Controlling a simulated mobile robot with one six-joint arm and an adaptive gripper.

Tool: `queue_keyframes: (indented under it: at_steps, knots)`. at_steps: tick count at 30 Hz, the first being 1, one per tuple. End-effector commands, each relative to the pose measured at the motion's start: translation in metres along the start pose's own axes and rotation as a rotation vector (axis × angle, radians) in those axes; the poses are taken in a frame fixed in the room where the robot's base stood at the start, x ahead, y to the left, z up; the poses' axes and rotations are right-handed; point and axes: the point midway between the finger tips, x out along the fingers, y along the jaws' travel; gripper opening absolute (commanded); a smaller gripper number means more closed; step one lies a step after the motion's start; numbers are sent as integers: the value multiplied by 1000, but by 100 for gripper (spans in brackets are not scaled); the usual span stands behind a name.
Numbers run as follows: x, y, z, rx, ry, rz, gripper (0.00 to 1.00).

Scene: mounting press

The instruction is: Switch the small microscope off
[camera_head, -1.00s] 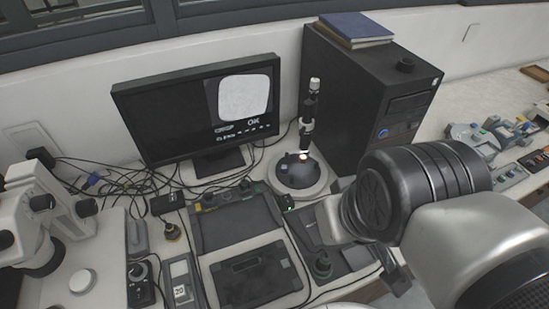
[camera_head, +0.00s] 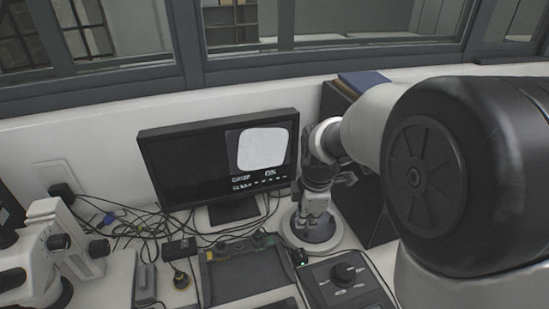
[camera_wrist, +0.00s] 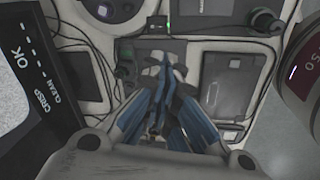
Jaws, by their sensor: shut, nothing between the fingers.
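The small microscope is mostly hidden behind my gripper in the head view. Its dark round base (camera_head: 318,232) shows on a pale round plate, but its tube and lamp cannot be made out. My gripper (camera_head: 313,212) points down in front of it. In the wrist view my gripper (camera_wrist: 166,72) has its blue-grey fingers together with nothing between them. A dark rounded body with a pale grey lower part stands close at the right edge there; I cannot tell whether it is the microscope.
The monitor (camera_head: 218,165) stands left of my gripper and also shows at the left of the wrist view (camera_wrist: 35,85). A black box with a knob (camera_head: 345,273) lies in front. A white microscope (camera_head: 45,255) is at far left. Cables run behind the desk panel (camera_head: 245,275).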

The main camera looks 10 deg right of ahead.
Motion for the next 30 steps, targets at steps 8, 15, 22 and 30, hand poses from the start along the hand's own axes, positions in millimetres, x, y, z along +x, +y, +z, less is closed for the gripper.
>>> queue_keyframes:
  at_steps: [8,15,22,30]
  knots:
    - [49,21,-2,-238,5,-41,0]
    - [54,24,-2,-272,6,-44,0]
    - [55,23,-2,-270,6,-44,0]
    - [91,21,-2,-270,6,-48,0]
